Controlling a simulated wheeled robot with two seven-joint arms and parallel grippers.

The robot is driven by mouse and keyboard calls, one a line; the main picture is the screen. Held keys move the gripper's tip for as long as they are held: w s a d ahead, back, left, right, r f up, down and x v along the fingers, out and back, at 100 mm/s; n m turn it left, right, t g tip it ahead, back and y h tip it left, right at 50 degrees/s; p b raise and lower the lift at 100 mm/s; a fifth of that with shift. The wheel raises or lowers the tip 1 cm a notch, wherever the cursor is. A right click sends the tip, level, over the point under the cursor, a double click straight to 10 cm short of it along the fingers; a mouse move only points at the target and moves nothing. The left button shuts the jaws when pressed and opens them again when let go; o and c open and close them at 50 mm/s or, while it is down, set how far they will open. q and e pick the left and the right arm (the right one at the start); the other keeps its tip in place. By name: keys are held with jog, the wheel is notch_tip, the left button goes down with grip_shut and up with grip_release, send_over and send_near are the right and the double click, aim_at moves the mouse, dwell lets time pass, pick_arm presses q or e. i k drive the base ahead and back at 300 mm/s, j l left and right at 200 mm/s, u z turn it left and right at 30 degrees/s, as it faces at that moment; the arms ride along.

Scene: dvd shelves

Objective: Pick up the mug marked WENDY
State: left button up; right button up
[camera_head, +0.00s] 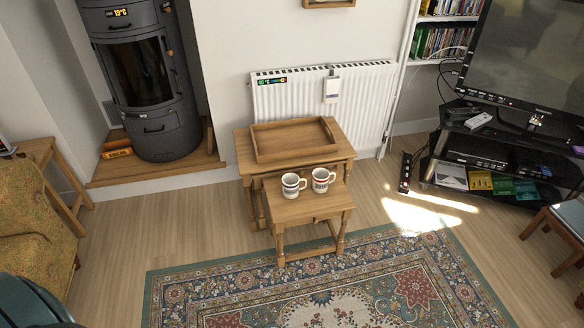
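Two white mugs with dark and reddish bands stand upright, side by side, on the lower front table (300,213) of a wooden nest. The left mug (291,186) has its handle toward the right. The right mug (320,181) also has its handle toward the right. Both bear markings, but the lettering is too small to read, so I cannot tell which is marked WENDY. Neither of my grippers is in view.
A wooden tray (259,142) sits on the taller table (343,152) behind the mugs. A radiator (365,100) stands behind that. A stove (150,85) is at the left, a TV stand (434,158) at the right. The patterned rug (300,290) in front is clear.

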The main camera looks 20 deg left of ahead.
aim_at(291, 189)
jog(key=i+u, duration=0.25)
jog(key=i, duration=0.2)
jog(key=i+l+u, duration=0.2)
jog(key=i, duration=0.25)
jog(key=i+l+u, duration=0.1)
jog(key=i+u, duration=0.15)
jog(key=i, duration=0.2)
